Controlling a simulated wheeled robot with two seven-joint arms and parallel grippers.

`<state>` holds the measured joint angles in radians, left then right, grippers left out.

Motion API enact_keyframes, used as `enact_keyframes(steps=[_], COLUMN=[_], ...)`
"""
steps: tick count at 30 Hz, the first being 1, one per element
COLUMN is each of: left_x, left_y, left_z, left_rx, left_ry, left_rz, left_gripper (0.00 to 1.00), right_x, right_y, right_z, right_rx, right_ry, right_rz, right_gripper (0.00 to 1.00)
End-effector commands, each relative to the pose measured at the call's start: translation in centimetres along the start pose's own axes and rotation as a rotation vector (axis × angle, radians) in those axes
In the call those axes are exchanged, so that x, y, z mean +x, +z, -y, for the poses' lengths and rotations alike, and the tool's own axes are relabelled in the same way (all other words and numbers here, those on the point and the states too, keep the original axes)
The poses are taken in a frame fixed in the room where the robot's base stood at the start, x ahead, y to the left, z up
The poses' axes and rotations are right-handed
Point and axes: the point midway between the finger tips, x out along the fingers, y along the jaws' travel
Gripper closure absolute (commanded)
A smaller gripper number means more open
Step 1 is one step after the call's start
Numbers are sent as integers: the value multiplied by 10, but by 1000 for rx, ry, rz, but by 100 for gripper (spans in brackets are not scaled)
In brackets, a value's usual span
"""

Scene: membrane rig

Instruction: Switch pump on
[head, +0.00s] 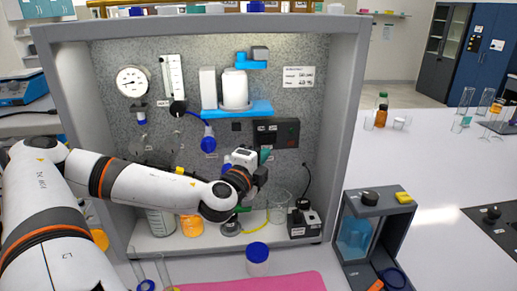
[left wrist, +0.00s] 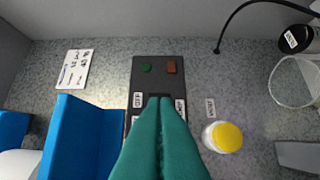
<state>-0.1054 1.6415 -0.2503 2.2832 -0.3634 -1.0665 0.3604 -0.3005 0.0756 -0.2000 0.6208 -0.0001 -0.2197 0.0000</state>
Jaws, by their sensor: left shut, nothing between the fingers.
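A dark control panel (head: 276,133) is fixed to the speckled back wall of the rig. In the left wrist view the same panel (left wrist: 145,80) carries a green button (left wrist: 146,68) and a red button (left wrist: 171,67), with small white labels below them. My left gripper (head: 265,156) is just below the panel in the head view. Its teal fingers (left wrist: 160,99) are shut and empty, with their tips over the panel's lower part in the left wrist view. They hide part of that area, and I cannot tell whether they touch it. Both buttons are uncovered. My right gripper is not in view.
A blue bracket (head: 256,106) with a white cylinder (head: 234,88) sits above left. A glass beaker (head: 279,208) and a small black device (head: 304,219) stand on the rig floor at right. A yellow-capped fitting (left wrist: 223,137) is close to the fingers.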

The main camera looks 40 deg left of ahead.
Motion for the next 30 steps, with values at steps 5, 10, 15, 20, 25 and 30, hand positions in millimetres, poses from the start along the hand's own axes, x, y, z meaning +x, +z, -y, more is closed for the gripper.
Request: enact_keyframes(steps=[5, 10, 15, 20, 25, 30], left_x=[19, 32, 35, 35, 36, 42], left_y=[-13, -25, -29, -29, -30, -33], left_z=[-4, -1, 0, 0, -2, 0], left_rx=[4, 1, 0, 0, -2, 1], left_ry=[0, 0, 1, 1, 1, -3], left_rz=[-4, -2, 1, 1, -1, 5], left_gripper=[100, 100, 100, 100, 100, 100], right_x=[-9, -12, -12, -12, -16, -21], right_y=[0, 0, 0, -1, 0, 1], right_z=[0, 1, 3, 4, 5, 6], right_rx=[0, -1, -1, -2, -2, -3], right_ry=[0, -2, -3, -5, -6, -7], right_rz=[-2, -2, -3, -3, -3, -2], right_gripper=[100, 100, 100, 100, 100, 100])
